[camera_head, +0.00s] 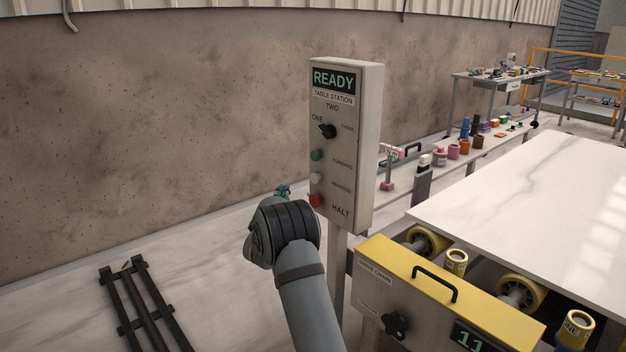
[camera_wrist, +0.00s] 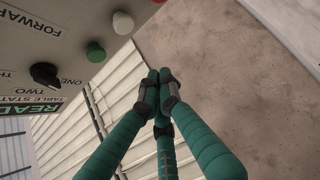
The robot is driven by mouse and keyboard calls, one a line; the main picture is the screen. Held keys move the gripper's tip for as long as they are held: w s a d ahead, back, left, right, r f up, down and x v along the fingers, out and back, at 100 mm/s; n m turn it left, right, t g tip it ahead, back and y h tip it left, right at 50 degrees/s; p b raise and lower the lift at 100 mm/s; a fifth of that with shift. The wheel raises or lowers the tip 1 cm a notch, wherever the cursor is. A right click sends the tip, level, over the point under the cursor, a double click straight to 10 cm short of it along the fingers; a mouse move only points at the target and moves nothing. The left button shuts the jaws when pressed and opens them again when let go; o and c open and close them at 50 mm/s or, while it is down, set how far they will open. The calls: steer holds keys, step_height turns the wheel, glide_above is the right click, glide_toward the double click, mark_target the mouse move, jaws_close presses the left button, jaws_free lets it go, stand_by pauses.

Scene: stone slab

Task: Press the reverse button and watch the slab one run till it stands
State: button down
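The table station box (camera_head: 345,190) stands on a post, its lit display (camera_head: 334,81) reading READY. Below a black selector knob (camera_head: 327,131) marked ONE, TWO and THREE, its face carries a green button (camera_head: 316,155), the white reverse button (camera_head: 316,179) and a red halt button (camera_head: 315,201). The white button also shows in the wrist view (camera_wrist: 122,22), beside the green one (camera_wrist: 95,52). My gripper (camera_wrist: 160,85) has its teal fingers drawn together, with nothing between them. In the head view its tips (camera_head: 283,191) appear left of the box, apart from the buttons. The white veined slab (camera_head: 530,200) lies at right.
A yellow-topped cabinet (camera_head: 435,285) with a handle, knob and display reading 11 stands in front of the slab. Yellow rollers (camera_head: 520,291) show at the slab's edge. A dark rail frame (camera_head: 145,305) lies lower left. A bench (camera_head: 490,150) with coloured parts stands behind.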

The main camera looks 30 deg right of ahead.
steer(key=w+d+p, duration=0.1)
steer(key=d, duration=0.6)
steer(key=shift+w+d, duration=0.3)
steer(key=shift+d, duration=0.2)
stand_by(1.1)
steer(key=shift+w+d, duration=0.1)
steer(key=shift+d, duration=0.05)
steer(key=shift+w+d, duration=0.1)
steer(key=shift+d, duration=0.55)
stand_by(1.0)
steer(key=shift+a, duration=0.15)
steer(key=shift+s+a+b, duration=0.25)
steer(key=shift+a+b, duration=0.05)
steer(key=shift+a, duration=0.5)
steer(key=a, duration=0.2)
steer(key=s+a+b, duration=0.1)
steer(key=a, duration=0.2)
